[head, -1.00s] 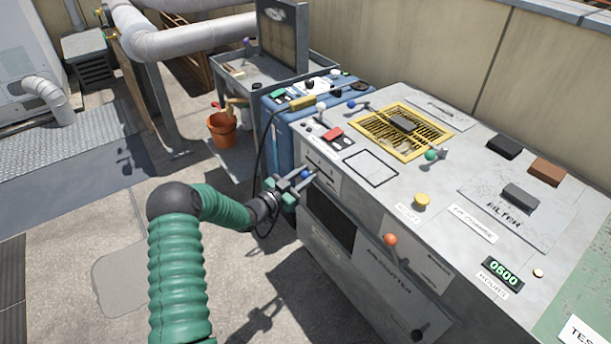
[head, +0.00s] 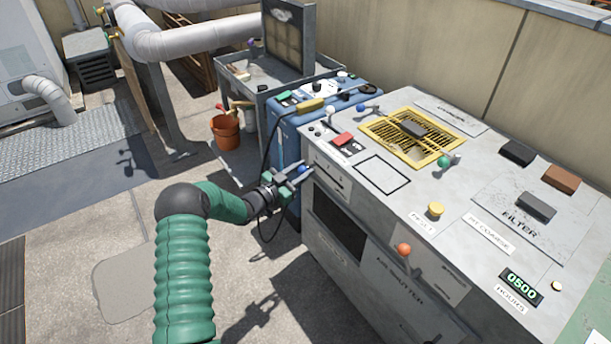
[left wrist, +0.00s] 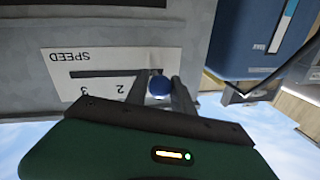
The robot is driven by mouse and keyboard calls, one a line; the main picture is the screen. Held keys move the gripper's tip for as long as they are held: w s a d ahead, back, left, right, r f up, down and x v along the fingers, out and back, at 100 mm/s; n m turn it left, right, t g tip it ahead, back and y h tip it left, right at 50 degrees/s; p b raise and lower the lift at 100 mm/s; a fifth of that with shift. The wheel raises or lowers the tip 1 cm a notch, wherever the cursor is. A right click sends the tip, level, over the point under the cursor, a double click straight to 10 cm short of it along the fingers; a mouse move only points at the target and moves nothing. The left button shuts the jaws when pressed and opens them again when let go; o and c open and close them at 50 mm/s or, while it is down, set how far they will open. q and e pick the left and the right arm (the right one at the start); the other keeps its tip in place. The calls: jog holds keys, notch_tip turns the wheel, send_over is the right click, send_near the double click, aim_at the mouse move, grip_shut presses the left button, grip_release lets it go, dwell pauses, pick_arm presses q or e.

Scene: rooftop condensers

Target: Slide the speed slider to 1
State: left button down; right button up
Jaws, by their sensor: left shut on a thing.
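The speed slider's blue knob (left wrist: 158,87) stands on the white SPEED plate (left wrist: 62,60), which appears upside down in the left wrist view. The knob is at the right end of the dark slot there, past the printed 3 and 2. A 1 is not visible; the knob and fingers cover that part. My left gripper (left wrist: 156,88) has its fingers on both sides of the knob and is shut on it. In the head view, the left gripper (head: 298,174) and the blue knob (head: 302,169) are at the grey cabinet's near left front. My right gripper is out of view.
The grey cabinet (head: 465,195) carries a yellow grille (head: 385,137), a yellow button (head: 436,209) and an orange-knobbed lever (head: 404,250). A blue unit (head: 283,150) stands close beyond the gripper, with a black cable hanging near it. An orange bucket (head: 225,131) is farther back.

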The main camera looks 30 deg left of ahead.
pick_arm(q)
jog(key=shift+a, duration=0.65)
jog(key=shift+d+r, duration=0.2)
jog(key=shift+d, duration=0.25)
jog(key=c, duration=1.5)
grip_release()
jog(key=shift+w+d, duration=0.1)
jog(key=shift+o, duration=2)
jog(key=shift+a+f, duration=0.1)
jog(key=shift+a, duration=0.15)
jog(key=shift+a+f, duration=0.2)
jog(key=shift+d+r, duration=0.15)
jog(key=shift+d, duration=0.15)
jog(key=shift+s+r, duration=0.1)
jog(key=shift+s, duration=0.2)
jog(key=p+v, duration=0.4)
jog(key=v, duration=1.2)
jog(key=shift+s, duration=0.2)
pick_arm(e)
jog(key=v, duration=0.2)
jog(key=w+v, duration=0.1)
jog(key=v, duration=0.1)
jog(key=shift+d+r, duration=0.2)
pick_arm(q)
jog(key=shift+a, duration=0.15)
